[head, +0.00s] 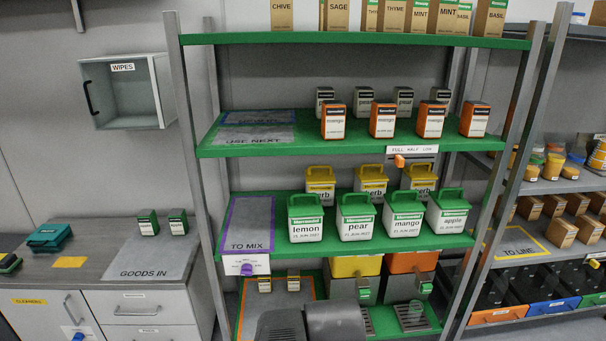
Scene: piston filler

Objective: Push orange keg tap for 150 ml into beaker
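The orange keg (412,262) sits on the lower green shelf at the right, with a grey front body below it. Its tap, a small green-topped piece (425,288), shows at the right of that front. A slotted drip tray (412,317) lies below it, and its top looks bare. A yellow keg (355,267) stands just left of the orange one, with its own green-marked tap (363,289). I cannot make out a beaker. Dark grey parts of my arm show at the bottom middle, in front of the lower shelf and hiding part of it. My gripper's fingers are not visible.
Above the kegs, green-lidded tubs (405,224) crowd the middle shelf (265,263). Rack posts (483,220) stand close to the right of the kegs. A counter (110,278) is at the left. A second rack with bins (553,306) is at the right.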

